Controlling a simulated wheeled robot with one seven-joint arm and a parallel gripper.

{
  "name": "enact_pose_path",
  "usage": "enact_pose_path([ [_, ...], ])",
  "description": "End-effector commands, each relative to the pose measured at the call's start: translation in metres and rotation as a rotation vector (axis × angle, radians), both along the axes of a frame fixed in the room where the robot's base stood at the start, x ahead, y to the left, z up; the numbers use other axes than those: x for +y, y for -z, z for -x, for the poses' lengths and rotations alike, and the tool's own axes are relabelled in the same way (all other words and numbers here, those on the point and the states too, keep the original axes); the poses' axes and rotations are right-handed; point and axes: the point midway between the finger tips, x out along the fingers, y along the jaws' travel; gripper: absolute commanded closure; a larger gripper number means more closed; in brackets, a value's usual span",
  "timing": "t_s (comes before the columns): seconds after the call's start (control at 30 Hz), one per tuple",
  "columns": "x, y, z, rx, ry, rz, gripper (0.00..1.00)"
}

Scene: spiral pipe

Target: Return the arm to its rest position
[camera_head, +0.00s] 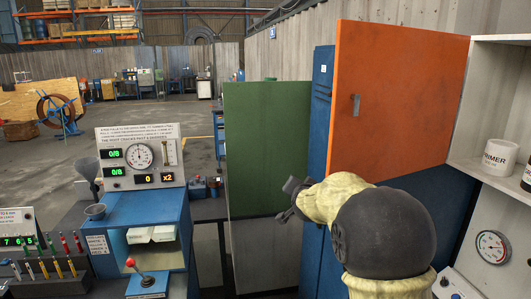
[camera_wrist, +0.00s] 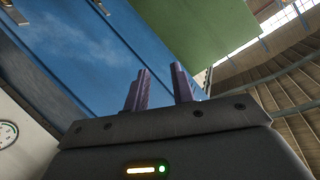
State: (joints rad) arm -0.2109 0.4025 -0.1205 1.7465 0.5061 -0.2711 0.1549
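My arm, with pale yellow and dark grey links, reaches from the lower right in the head view. My gripper (camera_head: 291,197) is raised at its far end, in front of the green panel and just left of the blue cabinet. In the wrist view my gripper (camera_wrist: 160,85) shows two purplish fingers standing apart, with nothing between them. The blue cabinet (camera_wrist: 75,45) fills the view behind the fingers.
An orange door (camera_head: 400,95) stands open at right, beside white shelves (camera_head: 485,90) holding a white can (camera_head: 499,157). A green panel (camera_head: 265,140) stands in the middle. A blue machine (camera_head: 140,215) with gauges is at left. Open floor lies beyond.

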Motion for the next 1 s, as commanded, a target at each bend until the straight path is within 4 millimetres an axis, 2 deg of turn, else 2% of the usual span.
enact_pose_path([
  [0.03, -0.003, 0.02, 0.02, 0.072, -0.034, 0.039, 0.75],
  [0.17, -0.01, 0.067, 0.076, 0.263, -0.129, 0.129, 0.75],
  [0.3, -0.019, 0.112, 0.149, 0.469, -0.226, 0.203, 0.75],
  [0.37, -0.023, 0.129, 0.181, 0.552, -0.265, 0.229, 0.75],
  [0.5, -0.032, 0.164, 0.259, 0.741, -0.352, 0.286, 0.75],
  [0.6, -0.039, 0.184, 0.313, 0.866, -0.41, 0.321, 0.75],
  [0.7, -0.043, 0.196, 0.351, 0.951, -0.452, 0.348, 0.75],
  [0.8, -0.046, 0.201, 0.37, 0.993, -0.472, 0.36, 0.75],
  [1.0, -0.046, 0.202, 0.372, 1.001, -0.476, 0.361, 0.75],
])
